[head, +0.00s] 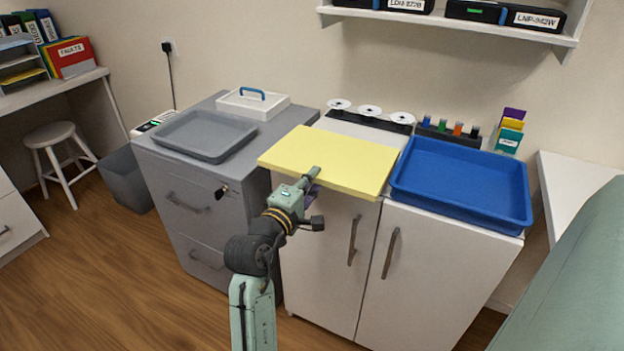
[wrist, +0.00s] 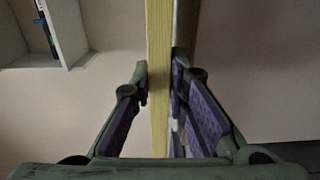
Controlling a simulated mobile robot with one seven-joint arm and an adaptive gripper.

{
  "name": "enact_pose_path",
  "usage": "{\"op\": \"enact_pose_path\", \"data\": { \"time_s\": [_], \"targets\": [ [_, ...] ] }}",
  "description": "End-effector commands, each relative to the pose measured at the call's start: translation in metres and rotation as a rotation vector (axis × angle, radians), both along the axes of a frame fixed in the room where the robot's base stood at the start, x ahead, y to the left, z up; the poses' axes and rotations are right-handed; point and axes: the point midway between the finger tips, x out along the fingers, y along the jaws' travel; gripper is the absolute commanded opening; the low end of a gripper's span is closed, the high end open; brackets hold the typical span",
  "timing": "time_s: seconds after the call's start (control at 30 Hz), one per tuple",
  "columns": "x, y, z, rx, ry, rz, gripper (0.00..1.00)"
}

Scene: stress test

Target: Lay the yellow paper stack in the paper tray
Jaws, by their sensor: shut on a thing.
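The yellow paper stack (head: 330,158) is a thick, flat slab, held roughly level over the left part of the white cabinet. My gripper (head: 312,176) is shut on its near edge. In the wrist view the stack (wrist: 159,70) shows edge-on between the purple-padded fingers of my gripper (wrist: 160,88). A blue tray (head: 462,182) lies on the cabinet just right of the stack, and looks empty. A grey tray (head: 203,136), also empty, lies on the grey drawer cabinet to the left. Neither tray bears a readable label, so I cannot tell which is the paper tray.
Several white discs (head: 370,110) sit in a row behind the stack. A white tray with a blue handle (head: 252,104) stands behind the grey tray. Bottles (head: 457,128) and coloured folders (head: 510,131) stand behind the blue tray. A shelf (head: 450,18) hangs above.

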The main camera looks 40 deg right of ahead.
Motion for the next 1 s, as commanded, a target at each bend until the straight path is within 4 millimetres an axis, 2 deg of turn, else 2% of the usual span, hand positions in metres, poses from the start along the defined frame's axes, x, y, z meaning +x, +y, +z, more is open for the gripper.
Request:
{"op": "enact_pose_path", "data": {
  "time_s": [0.17, 1.0],
  "targets": [
    [-0.002, 0.007, 0.006, -0.008, -0.005, 0.002, 0.0],
    [-0.035, 0.087, 0.027, -0.006, -0.006, 0.003, 0.0]
  ]
}}
